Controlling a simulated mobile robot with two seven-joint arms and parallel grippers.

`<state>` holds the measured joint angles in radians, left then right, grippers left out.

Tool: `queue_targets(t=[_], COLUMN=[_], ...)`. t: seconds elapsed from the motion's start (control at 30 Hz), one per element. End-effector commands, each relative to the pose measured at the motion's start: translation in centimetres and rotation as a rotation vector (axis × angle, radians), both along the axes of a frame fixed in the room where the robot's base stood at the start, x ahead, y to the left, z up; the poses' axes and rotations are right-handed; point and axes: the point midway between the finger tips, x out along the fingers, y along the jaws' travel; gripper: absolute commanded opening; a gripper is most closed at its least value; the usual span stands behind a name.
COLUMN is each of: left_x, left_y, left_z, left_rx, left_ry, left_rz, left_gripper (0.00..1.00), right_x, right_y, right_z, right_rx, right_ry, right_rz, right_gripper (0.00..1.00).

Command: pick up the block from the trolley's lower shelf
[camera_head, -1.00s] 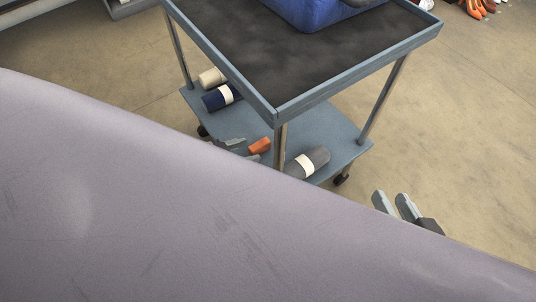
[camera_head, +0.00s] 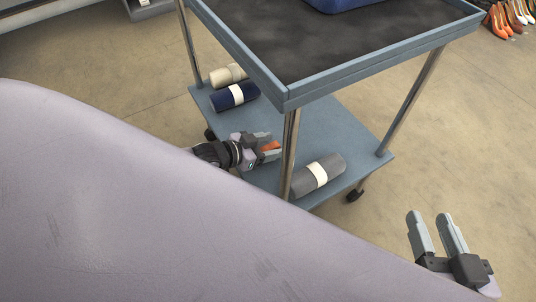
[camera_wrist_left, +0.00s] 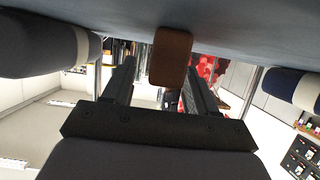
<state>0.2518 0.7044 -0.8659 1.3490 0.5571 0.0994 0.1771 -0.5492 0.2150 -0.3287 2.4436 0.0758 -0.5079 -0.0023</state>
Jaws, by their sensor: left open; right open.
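The orange block (camera_head: 271,146) lies on the trolley's lower shelf (camera_head: 335,137), partly hidden by my left gripper (camera_head: 270,146). My left gripper reaches in low over the shelf from the left, open, with its fingers on either side of the block. In the left wrist view the block (camera_wrist_left: 170,57) looks brown and sits between the open fingertips (camera_wrist_left: 159,75), nearer the right one. Whether a finger touches it I cannot tell. My right gripper (camera_head: 428,216) is open and empty, over the floor right of the trolley.
On the shelf lie a grey roll (camera_head: 335,167) right of the block, and a navy roll (camera_head: 245,94) and a beige roll (camera_head: 220,77) behind it. The upper tray (camera_head: 300,60) overhangs the shelf. A metal post (camera_head: 290,150) stands close right of my left gripper.

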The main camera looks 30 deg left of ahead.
Motion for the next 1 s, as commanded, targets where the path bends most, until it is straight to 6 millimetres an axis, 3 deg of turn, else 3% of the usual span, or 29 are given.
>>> queue_targets(t=[0.27, 0.43, 0.8, 1.0], left_x=[0.2, 0.2, 0.2, 0.2], left_y=[-0.1, -0.1, -0.1, -0.1], left_z=[0.0, 0.0, 0.1, 1.3], left_rx=[0.0, 0.0, 0.0, 0.0], left_ry=[0.001, 0.0, 0.0, -0.001], left_rz=[0.0, 0.0, 0.0, 0.001], left_gripper=[0.57, 0.02, 0.02, 0.02], right_x=[0.0, 0.0, 0.0, -0.1], right_y=[-0.1, -0.1, -0.1, 0.1], right_z=[0.1, 0.1, 0.1, 0.5], right_rx=[-0.007, -0.007, -0.006, 0.01], right_ry=[-0.008, -0.008, -0.007, 0.014], right_rz=[-0.002, -0.001, 0.0, 0.007], right_gripper=[0.43, 0.43, 0.43, 0.43])
